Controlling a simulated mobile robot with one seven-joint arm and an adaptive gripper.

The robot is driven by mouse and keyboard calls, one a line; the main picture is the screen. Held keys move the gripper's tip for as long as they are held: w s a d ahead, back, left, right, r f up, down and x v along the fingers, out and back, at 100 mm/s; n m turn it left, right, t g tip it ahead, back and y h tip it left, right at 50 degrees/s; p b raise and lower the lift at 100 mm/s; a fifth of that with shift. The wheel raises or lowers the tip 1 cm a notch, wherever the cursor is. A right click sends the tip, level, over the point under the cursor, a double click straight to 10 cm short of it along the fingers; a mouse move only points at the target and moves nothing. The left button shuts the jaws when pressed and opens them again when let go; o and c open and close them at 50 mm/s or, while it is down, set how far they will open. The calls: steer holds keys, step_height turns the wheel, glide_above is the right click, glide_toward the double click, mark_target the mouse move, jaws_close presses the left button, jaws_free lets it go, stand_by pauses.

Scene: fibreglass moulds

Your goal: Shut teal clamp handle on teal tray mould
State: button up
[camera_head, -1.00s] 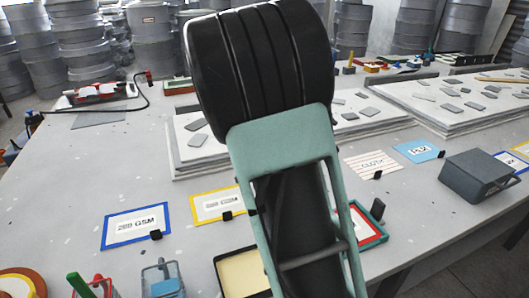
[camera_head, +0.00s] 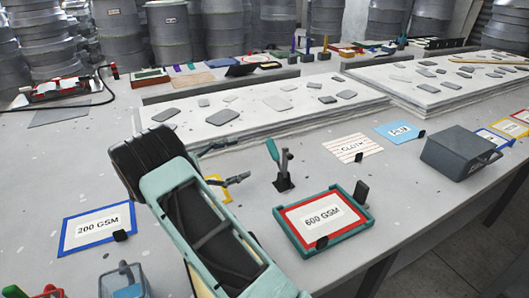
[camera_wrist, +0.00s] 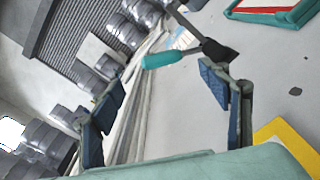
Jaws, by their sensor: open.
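The teal tray mould (camera_head: 365,222) lies on the table around a red-bordered 600 GSM card. A dark toggle clamp (camera_head: 284,182) stands at its far left corner. The teal clamp handle (camera_head: 272,149) is raised and leans up to the left. My gripper (camera_head: 230,163) is open and empty, left of the clamp. In the wrist view the teal handle (camera_wrist: 163,59) shows beyond and between the spread fingers of my gripper (camera_wrist: 162,80), with no contact visible. The tray's corner (camera_wrist: 290,17) shows at the top right there. The clamp's lower part is partly hidden there.
A grey box (camera_head: 455,153) stands to the right. A white slab with grey pieces (camera_head: 245,125) lies behind the clamp. A 200 GSM card (camera_head: 97,228) lies left, and a dark upright block (camera_head: 361,192) stands at the tray's right corner. Table between clamp and striped card is clear.

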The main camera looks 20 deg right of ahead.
mark_target(271, 149)
steer(key=d, duration=0.9)
steer(key=shift+w+d, duration=0.1)
steer(key=shift+w, duration=0.05)
steer(key=shift+c, duration=0.6)
steer(key=c, duration=1.6)
steer(key=shift+s+r+m+b, duration=0.45)
steer(key=shift+m+b, duration=0.05)
steer(key=shift+m, duration=0.3)
steer(key=shift+s+r+m+b, duration=0.45)
steer(key=shift+m+b, duration=0.05)
steer(key=shift+m, duration=0.3)
steer(key=o, duration=1.7)
steer(key=shift+d, duration=0.1)
